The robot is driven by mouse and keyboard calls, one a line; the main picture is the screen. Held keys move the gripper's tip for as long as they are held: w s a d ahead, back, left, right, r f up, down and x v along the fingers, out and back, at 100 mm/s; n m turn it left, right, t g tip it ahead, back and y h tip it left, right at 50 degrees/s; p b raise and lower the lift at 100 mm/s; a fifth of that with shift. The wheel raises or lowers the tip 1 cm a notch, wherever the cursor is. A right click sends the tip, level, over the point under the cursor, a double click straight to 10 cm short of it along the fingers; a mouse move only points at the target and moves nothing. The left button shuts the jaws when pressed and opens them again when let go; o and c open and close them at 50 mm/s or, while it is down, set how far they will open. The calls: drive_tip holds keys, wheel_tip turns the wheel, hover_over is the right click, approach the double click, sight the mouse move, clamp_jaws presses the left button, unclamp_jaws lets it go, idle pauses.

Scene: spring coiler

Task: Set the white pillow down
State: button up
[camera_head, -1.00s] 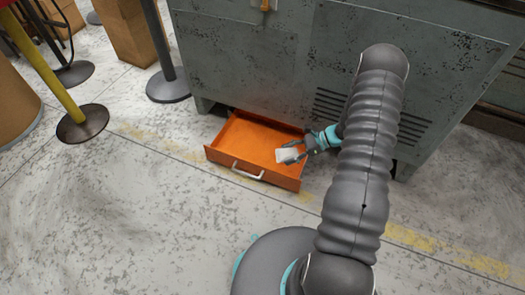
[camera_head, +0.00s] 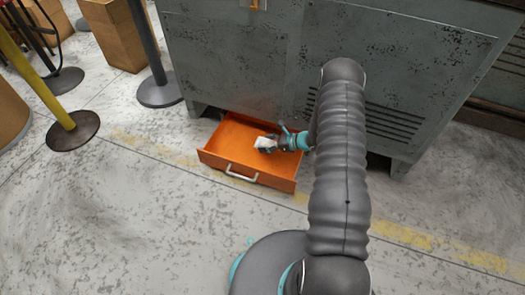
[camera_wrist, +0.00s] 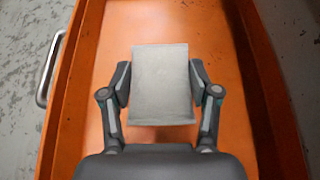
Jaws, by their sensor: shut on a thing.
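The white pillow (camera_head: 265,143) is a small pale block. My gripper (camera_head: 270,146) is shut on it, over the inside of the open orange drawer (camera_head: 222,164). In the wrist view the pillow (camera_wrist: 162,84) sits between the two fingers of my gripper (camera_wrist: 162,88), one on each side. The orange drawer floor (camera_wrist: 215,35) shows around and beyond it. I cannot tell whether the pillow touches the drawer floor.
The drawer projects from the base of a worn grey cabinet (camera_head: 240,70) and has a white handle (camera_head: 242,173). Post stands (camera_head: 160,90) and a cardboard box (camera_head: 115,35) stand at the left. The concrete floor in front is clear.

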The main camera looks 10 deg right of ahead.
drive_tip(key=shift+x, duration=1.15)
drive_tip(key=shift+s+f+b, duration=0.1)
drive_tip(key=shift+f+b, duration=0.25)
drive_tip(key=shift+f, duration=1.65)
drive_tip(key=shift+f, duration=0.1)
drive_tip(key=shift+f, duration=0.15)
drive_tip(key=o, duration=1)
drive_tip(key=shift+o, duration=0.2)
